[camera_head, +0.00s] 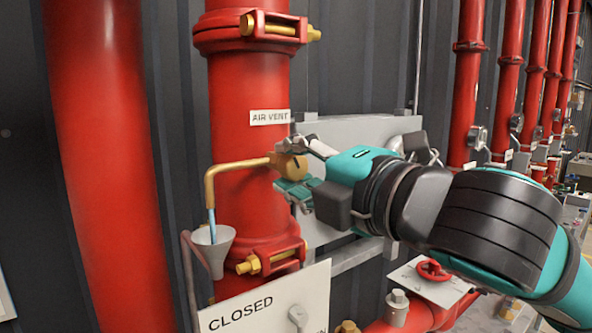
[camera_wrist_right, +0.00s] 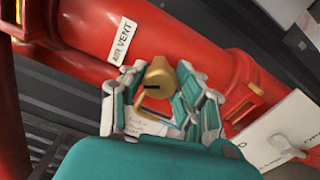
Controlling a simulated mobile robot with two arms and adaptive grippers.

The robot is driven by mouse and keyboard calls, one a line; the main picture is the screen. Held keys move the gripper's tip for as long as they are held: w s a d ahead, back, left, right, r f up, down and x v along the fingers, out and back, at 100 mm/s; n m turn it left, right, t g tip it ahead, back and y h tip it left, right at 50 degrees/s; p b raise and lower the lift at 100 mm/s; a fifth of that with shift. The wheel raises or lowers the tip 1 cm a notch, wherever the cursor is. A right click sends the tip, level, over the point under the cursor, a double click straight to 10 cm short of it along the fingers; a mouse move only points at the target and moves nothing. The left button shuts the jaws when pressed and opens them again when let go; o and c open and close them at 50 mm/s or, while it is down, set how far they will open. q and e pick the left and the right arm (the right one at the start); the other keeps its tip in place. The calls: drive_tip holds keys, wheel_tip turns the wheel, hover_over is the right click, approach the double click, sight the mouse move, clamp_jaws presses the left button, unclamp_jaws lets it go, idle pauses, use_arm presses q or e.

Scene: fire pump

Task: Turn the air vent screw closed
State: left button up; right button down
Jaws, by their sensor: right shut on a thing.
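The brass air vent screw (camera_head: 293,167) sits on the red pipe below the "AIR VENT" label (camera_head: 270,117). Its brass spout (camera_head: 228,172) bends down, and a thin blue stream runs from it into a grey funnel (camera_head: 213,246). My right gripper (camera_head: 291,169) reaches in from the right and is shut on the screw, one finger above and one below. In the right wrist view the screw (camera_wrist_right: 159,77) with its dark slot shows between the fingers (camera_wrist_right: 160,100). My left gripper is not in view.
A white "CLOSED" sign (camera_head: 265,300) stands at the lower front. A grey panel (camera_head: 360,130) is behind my right gripper. A red valve handle (camera_head: 433,270) is at lower right. Thick red pipes (camera_head: 100,150) stand at left and right.

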drive_tip(key=m, duration=0.5)
drive_tip(key=shift+b, duration=0.4)
drive_tip(key=shift+m, duration=0.3)
drive_tip(key=c, duration=0.9)
unclamp_jaws()
drive_tip(key=shift+c, duration=0.2)
drive_tip(key=shift+s+d, duration=0.15)
drive_tip(key=v, duration=1.1)
drive_tip(key=shift+s+d, duration=0.15)
drive_tip(key=shift+s, duration=0.05)
